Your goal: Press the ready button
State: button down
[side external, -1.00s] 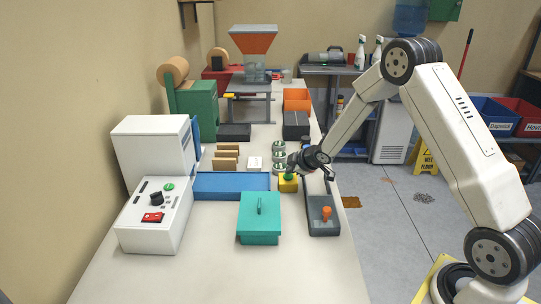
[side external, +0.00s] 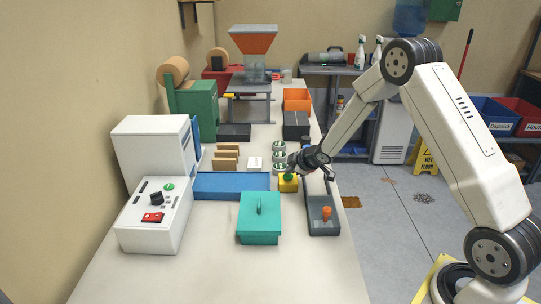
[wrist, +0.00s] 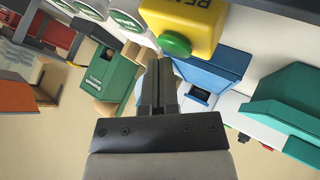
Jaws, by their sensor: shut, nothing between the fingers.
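The ready button is a green round cap (side external: 288,177) on a small yellow box (side external: 289,186) at the right part of the table. In the wrist view, the yellow box (wrist: 195,20) with dark lettering, partly cut off by the frame, and its green cap (wrist: 174,44) are at the top. My gripper (side external: 294,168) is right at the button, its fingers shut and empty. In the wrist view, its fingertips (wrist: 158,64) are close to the cap, just below and left of it. I cannot tell whether they touch it.
A teal lidded box (side external: 259,222) and a dark tray with an orange knob (side external: 323,223) are in front. Several round green-and-white items (side external: 278,157) stand just behind. The front table is clear.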

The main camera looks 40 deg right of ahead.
aim_at(291, 177)
jog(key=shift+f, duration=0.1)
dwell(0.3)
jog(key=shift+f, duration=0.35)
dwell(0.4)
jog(key=shift+r, duration=0.5)
jog(key=shift+r, duration=2.95)
jog(key=shift+s, duration=0.1)
